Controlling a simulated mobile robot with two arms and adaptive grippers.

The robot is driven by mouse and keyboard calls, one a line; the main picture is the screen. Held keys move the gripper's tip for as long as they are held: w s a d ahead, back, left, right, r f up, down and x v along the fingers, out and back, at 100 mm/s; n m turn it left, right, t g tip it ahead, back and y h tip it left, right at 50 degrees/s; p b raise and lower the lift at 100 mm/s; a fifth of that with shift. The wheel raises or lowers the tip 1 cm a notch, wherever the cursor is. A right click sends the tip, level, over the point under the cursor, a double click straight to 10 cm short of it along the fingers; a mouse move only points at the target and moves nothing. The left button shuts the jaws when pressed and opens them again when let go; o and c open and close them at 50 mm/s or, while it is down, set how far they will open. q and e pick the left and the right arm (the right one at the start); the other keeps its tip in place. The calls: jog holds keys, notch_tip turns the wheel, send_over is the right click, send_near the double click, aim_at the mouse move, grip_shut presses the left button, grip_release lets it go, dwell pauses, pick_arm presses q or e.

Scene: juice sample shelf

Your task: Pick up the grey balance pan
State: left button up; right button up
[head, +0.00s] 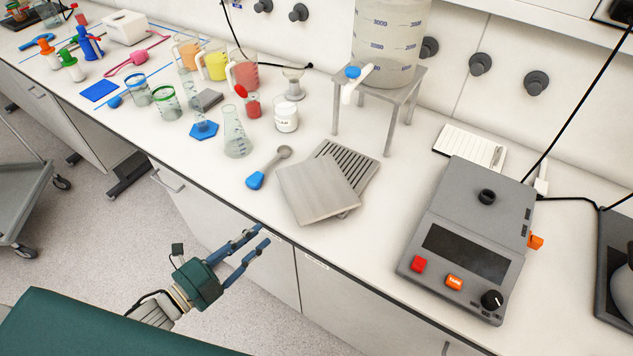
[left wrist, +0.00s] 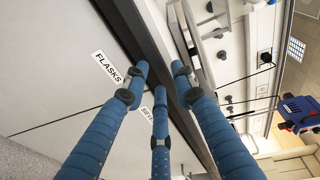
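The grey balance pan (head: 314,188) is a flat square metal plate near the front edge of the bench. It lies partly over a ribbed grey plate (head: 357,172), and its front corner reaches close to the bench edge. My left gripper (head: 257,243) is open and empty, in front of the bench and to the left of and nearer than the pan. In the left wrist view its three blue fingers (left wrist: 158,82) are spread apart, facing the cabinet fronts and the bench edge. I cannot make out the pan there. My right gripper is not in view.
A blue-handled spoon (head: 267,168) lies left of the pan. A flask (head: 236,134) and a white jar (head: 286,117) stand behind it. The balance (head: 459,245) stands to the right. A metal stand (head: 404,92) carries a large container behind. Bench between pan and balance is clear.

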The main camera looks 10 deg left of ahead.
aim_at(298, 201)
pick_arm(q)
jog(key=w+d+r+m, duration=0.1)
jog(key=r, duration=0.1)
jog(key=w+d+r+h+p, duration=0.1)
jog(key=d+r, duration=0.1)
jog(key=w+d+r+m+h, duration=0.1)
jog(key=d+r, duration=0.1)
jog(key=shift+d+m, duration=0.15)
jog(key=shift+m, duration=0.15)
jog(key=shift+w+d+f+p, duration=0.15)
jog(key=shift+w+d+p, duration=0.15)
jog(key=shift+w, duration=0.25)
jog(key=p+x, duration=0.1)
jog(key=x, duration=0.3)
jog(key=shift+w+d, duration=0.15)
jog(key=shift+w, duration=0.1)
jog(key=shift+w+d, duration=0.2)
jog(key=shift+w, duration=0.1)
jog(key=shift+s, duration=0.1)
jog(key=shift+c, duration=0.2)
grip_shut()
